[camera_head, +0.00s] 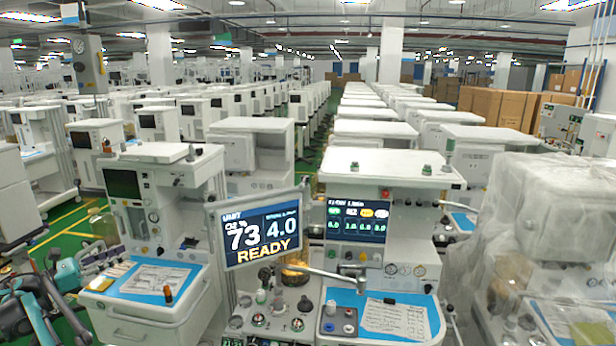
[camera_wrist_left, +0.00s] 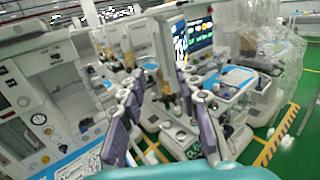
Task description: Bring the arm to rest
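My left gripper (camera_head: 103,258) is at the lower left of the head view, beside the front of the left cart, with my teal and dark arm behind it. In the left wrist view my left gripper (camera_wrist_left: 160,84) has its two purple-grey fingers spread, with a gap between them. Nothing shows held in the gap. My right gripper is not in view.
A cart (camera_head: 165,325) with a blue top and papers stands close to my left arm. A monitor (camera_head: 257,228) reading READY juts forward on the middle cart. A plastic-wrapped cart (camera_head: 545,215) stands at the right. Green floor (camera_wrist_left: 298,155) shows free at the right of the wrist view.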

